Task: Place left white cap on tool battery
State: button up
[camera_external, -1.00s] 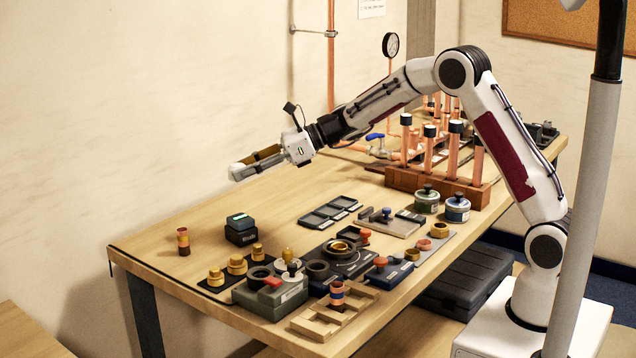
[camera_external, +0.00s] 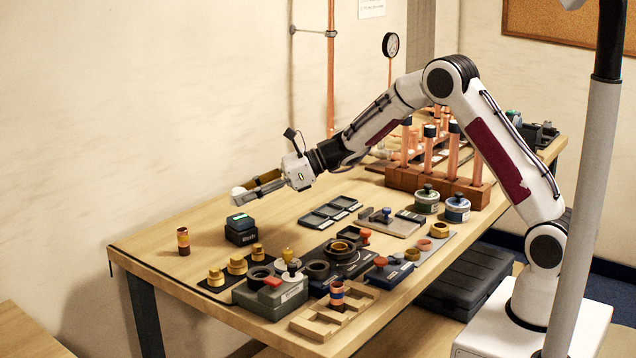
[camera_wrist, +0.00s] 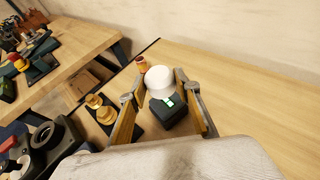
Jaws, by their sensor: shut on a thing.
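My gripper (camera_external: 248,190) is shut on a white cap (camera_wrist: 158,79) and holds it in the air at the fingertips. The cap also shows as a small white end at the fingertips in the external view (camera_external: 237,195). The tool battery (camera_external: 240,229) is a dark block with a small green-lit strip on top, standing upright on the table. In the external view the gripper is above the battery, with a gap between. In the wrist view the battery (camera_wrist: 168,114) shows between the fingers, and the cap overlaps its far edge in the picture.
A small copper-and-dark cylinder (camera_external: 183,241) stands left of the battery. Several brass knobs on a dark plate (camera_external: 237,266) and a grey box (camera_external: 270,298) lie in front. Flat dark trays (camera_external: 330,211) lie to the right. The table toward the wall is clear.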

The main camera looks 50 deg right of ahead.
aim_at(248, 217)
jog(key=shift+f, duration=1.9)
jog(key=shift+f, duration=0.1)
jog(key=o, duration=0.9)
jog(key=shift+o, duration=0.2)
jog(key=shift+r, duration=0.2)
jog(key=v, duration=1.2)
jog(key=shift+f, duration=0.15)
